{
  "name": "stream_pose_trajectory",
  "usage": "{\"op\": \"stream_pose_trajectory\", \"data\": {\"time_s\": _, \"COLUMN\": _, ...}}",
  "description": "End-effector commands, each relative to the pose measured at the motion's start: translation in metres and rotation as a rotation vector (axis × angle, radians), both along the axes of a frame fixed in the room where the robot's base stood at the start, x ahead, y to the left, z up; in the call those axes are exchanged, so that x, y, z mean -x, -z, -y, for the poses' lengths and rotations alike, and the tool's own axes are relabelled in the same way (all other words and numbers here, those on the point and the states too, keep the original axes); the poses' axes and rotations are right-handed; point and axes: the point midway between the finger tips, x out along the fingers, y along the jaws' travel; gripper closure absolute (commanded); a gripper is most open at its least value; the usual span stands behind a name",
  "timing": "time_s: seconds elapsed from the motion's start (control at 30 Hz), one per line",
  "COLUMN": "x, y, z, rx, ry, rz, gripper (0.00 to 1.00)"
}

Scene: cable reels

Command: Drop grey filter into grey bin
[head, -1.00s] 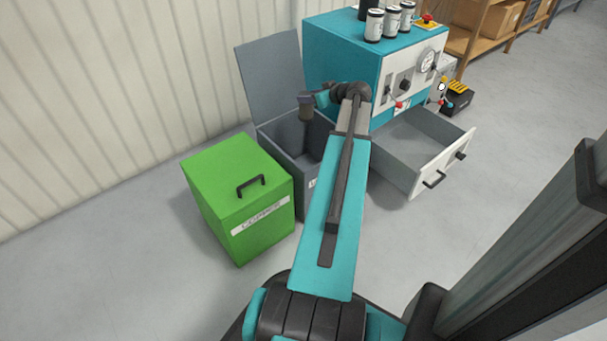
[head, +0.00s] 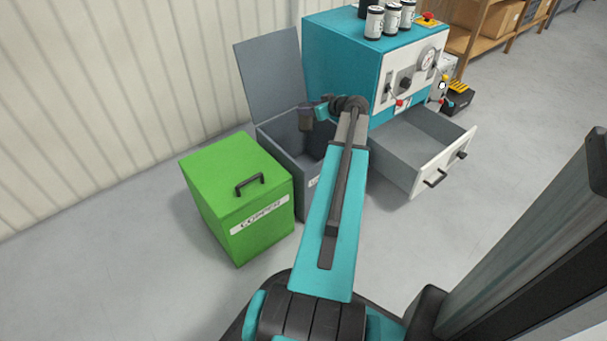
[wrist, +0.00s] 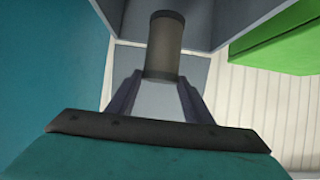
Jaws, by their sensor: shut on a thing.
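The grey filter (wrist: 165,47), a dull grey-brown cylinder with dark ends, is held at the fingertips of my gripper (wrist: 160,80) in the wrist view. In the head view the filter (head: 306,119) hangs upright at the opening of the grey bin (head: 312,198). The bin's lid (head: 270,88) stands open, tilted back against the wall side. My arm hides part of the bin's right side and front. In the wrist view grey bin walls surround the filter from behind.
A closed green bin (head: 235,185) with a black handle stands just left of the grey bin. A teal machine (head: 345,50) stands behind at right, with an open drawer (head: 410,160) and several canisters on top. Open floor lies at the right.

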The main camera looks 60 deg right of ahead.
Motion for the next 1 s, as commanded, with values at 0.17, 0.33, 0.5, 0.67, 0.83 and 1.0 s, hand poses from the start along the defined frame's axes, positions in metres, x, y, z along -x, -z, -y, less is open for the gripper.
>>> {"op": "stream_pose_trajectory", "data": {"time_s": 0.17, "x": 0.0, "y": 0.001, "z": 0.0, "rx": 0.0, "ry": 0.0, "rz": 0.001, "gripper": 0.93}}
{"op": "stream_pose_trajectory", "data": {"time_s": 0.33, "x": 0.0, "y": 0.001, "z": 0.0, "rx": 0.0, "ry": 0.0, "rz": 0.001, "gripper": 0.51}}
{"op": "stream_pose_trajectory", "data": {"time_s": 0.5, "x": 0.0, "y": 0.001, "z": 0.0, "rx": 0.0, "ry": 0.0, "rz": 0.0, "gripper": 0.32}}
{"op": "stream_pose_trajectory", "data": {"time_s": 0.67, "x": 0.0, "y": 0.001, "z": 0.0, "rx": 0.001, "ry": 0.0, "rz": 0.0, "gripper": 0.32}}
{"op": "stream_pose_trajectory", "data": {"time_s": 0.83, "x": 0.002, "y": 0.0, "z": -0.001, "rx": 0.001, "ry": 0.0, "rz": 0.0, "gripper": 0.32}}
{"op": "stream_pose_trajectory", "data": {"time_s": 1.0, "x": 0.011, "y": -0.006, "z": -0.004, "rx": 0.001, "ry": 0.0, "rz": 0.0, "gripper": 0.32}}
